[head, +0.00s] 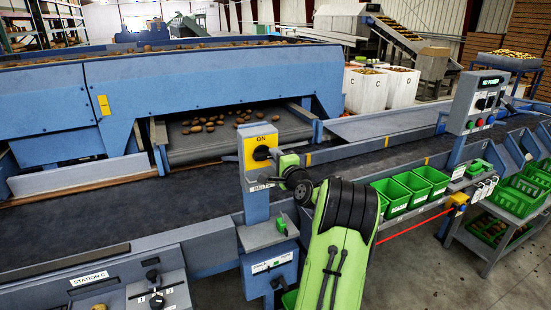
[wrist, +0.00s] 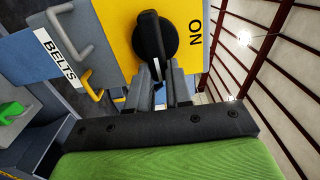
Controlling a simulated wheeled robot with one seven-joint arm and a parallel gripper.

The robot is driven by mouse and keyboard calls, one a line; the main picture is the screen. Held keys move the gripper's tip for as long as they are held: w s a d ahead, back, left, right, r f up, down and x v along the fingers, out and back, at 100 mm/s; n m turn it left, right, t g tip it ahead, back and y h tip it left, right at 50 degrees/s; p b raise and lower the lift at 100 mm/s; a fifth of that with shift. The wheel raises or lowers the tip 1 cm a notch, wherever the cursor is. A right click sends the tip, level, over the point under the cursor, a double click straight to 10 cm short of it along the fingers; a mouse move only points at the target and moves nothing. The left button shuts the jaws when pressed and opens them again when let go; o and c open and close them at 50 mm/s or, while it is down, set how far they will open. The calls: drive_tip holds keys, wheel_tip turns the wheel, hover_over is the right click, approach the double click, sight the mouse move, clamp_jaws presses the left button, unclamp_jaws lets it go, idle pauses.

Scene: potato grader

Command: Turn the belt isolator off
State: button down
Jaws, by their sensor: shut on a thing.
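The belt isolator is a yellow switch box (head: 258,143) on a blue post, marked ON at its top and BELTS below. Its black rotary handle (head: 261,153) is partly covered by my gripper (head: 283,160) in the head view. In the wrist view the yellow face (wrist: 118,22) fills the upper middle, with ON to the right of the black handle (wrist: 153,38). My gripper (wrist: 160,80) is shut on the lower end of this handle, which has a white mark there.
A BELTS label (wrist: 60,53) and bent grey and yellow hooks sit beside the box in the wrist view. The dark conveyor (head: 120,215) runs behind the post. Green bins (head: 410,186) stand to the right. A control box (head: 478,102) is further right.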

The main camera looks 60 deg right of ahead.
drive_tip(key=c, duration=1)
unclamp_jaws()
drive_tip(key=shift+c, duration=0.2)
drive_tip(key=shift+s, duration=0.1)
drive_tip(key=b+v, duration=0.3)
drive_tip(key=v, duration=1.2)
drive_tip(key=shift+s+a+b, duration=0.15)
drive_tip(key=shift+s+b, duration=0.15)
drive_tip(key=shift+f, duration=0.1)
